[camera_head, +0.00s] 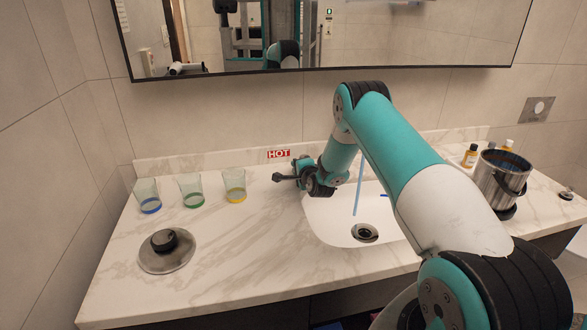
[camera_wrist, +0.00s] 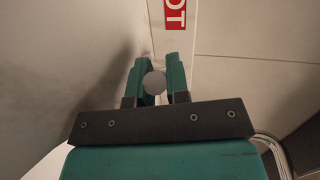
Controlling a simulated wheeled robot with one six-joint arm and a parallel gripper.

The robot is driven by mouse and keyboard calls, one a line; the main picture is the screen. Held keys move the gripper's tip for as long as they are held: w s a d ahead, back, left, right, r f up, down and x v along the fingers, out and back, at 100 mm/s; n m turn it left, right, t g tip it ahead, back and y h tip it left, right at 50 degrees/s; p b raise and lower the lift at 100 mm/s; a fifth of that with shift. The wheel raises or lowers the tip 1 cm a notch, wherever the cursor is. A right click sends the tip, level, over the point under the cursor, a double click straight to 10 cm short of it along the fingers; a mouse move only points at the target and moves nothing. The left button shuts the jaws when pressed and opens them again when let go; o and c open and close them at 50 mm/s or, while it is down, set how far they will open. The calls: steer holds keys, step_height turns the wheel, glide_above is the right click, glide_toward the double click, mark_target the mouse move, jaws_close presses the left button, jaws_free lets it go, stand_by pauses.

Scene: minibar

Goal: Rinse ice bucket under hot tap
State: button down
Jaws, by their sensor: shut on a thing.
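The steel ice bucket (camera_head: 501,178) with a dark handle stands upright on the counter right of the sink, apart from my gripper. My gripper (camera_head: 291,178) is at the sink's back left edge, below the red HOT label (camera_head: 278,154). In the wrist view my gripper (camera_wrist: 155,80) is shut on a round grey knob (camera_wrist: 154,83), which seems to be the hot tap's handle. A thin light-blue stream (camera_head: 358,186), apparently water, falls into the white sink (camera_head: 330,222). My arm hides the tap spout and part of the basin.
Three glasses (camera_head: 191,191) with coloured bases stand at the left back. A round metal lid (camera_head: 164,262) with a black knob lies on the front left counter. Small bottles (camera_head: 470,156) stand behind the bucket. A mirror (camera_head: 400,35) hangs above. The counter between lid and sink is clear.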

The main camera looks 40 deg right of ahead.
steer(key=shift+d, duration=0.1)
steer(key=c, duration=1.1)
jaws_free()
steer(key=shift+s, duration=0.15)
steer(key=b+v, duration=0.9)
steer(key=v, duration=0.8)
